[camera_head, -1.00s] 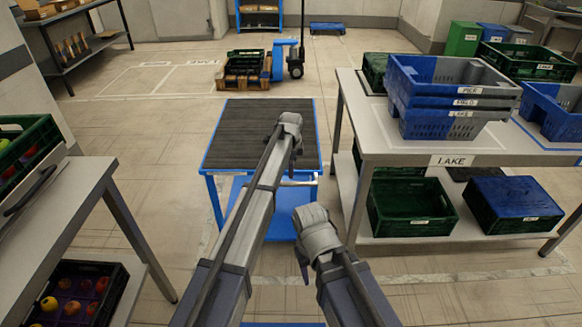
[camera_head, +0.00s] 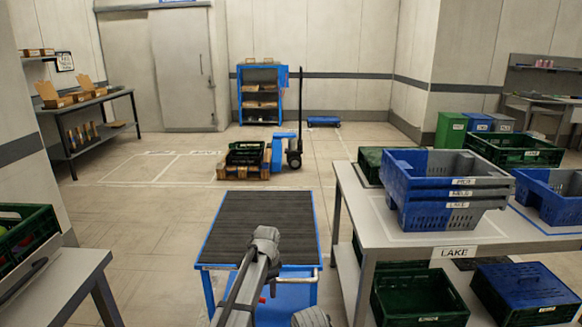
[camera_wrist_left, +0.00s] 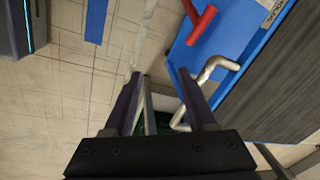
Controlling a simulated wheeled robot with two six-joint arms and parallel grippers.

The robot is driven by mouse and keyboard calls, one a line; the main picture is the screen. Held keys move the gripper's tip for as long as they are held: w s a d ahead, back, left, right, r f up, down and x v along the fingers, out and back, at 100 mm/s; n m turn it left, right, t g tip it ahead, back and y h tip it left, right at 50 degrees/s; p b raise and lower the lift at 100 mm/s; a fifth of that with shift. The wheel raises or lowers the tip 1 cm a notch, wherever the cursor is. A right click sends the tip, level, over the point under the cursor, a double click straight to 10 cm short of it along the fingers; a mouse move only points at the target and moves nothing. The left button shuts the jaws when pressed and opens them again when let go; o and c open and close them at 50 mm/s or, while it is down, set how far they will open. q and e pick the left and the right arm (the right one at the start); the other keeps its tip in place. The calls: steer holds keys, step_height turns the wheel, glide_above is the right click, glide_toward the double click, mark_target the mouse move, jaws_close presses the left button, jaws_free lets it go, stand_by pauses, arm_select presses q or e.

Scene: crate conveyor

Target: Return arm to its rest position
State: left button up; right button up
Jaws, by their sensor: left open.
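My left arm (camera_head: 247,287) reaches up from the lower edge of the head view, in front of the cart with the dark ribbed top. Its grey joint (camera_head: 265,243) overlaps the cart's near edge. My left gripper (camera_wrist_left: 160,92) shows in the left wrist view with its two dark fingers apart and nothing between them. It hangs beside the cart's bent metal handle (camera_wrist_left: 213,68); I cannot tell the exact gap. Another grey joint (camera_head: 311,317) of mine shows at the bottom edge. My right gripper is out of view.
The cart (camera_head: 260,222) stands in the middle. A table (camera_head: 440,232) labelled LAKE with stacked blue crates (camera_head: 435,215) is close on the right. A grey table (camera_head: 55,290) with a green crate (camera_head: 35,237) is on the left. Floor is clear between cart and left table.

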arm_select(q)
steer(key=s+a+n, duration=0.3)
steer(key=s+n, duration=0.1)
steer(key=s, duration=0.5)
steer(key=s+a+n+g, duration=0.1)
steer(key=s+a+n, duration=0.35)
steer(key=s, duration=0.55)
steer(key=s+a+n, duration=0.3)
steer(key=s+n, duration=0.2)
steer(key=s, duration=0.4)
steer(key=s+d+m+g+y, duration=0.1)
steer(key=s+d+m, duration=0.4)
steer(key=d, duration=0.7)
step_height(320, 180, up, 18)
steer(key=p, duration=1.8)
steer(key=shift+w+a, duration=0.2)
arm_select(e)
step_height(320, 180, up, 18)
arm_select(q)
steer(key=shift+a+n, duration=0.1)
steer(key=shift+n, duration=0.15)
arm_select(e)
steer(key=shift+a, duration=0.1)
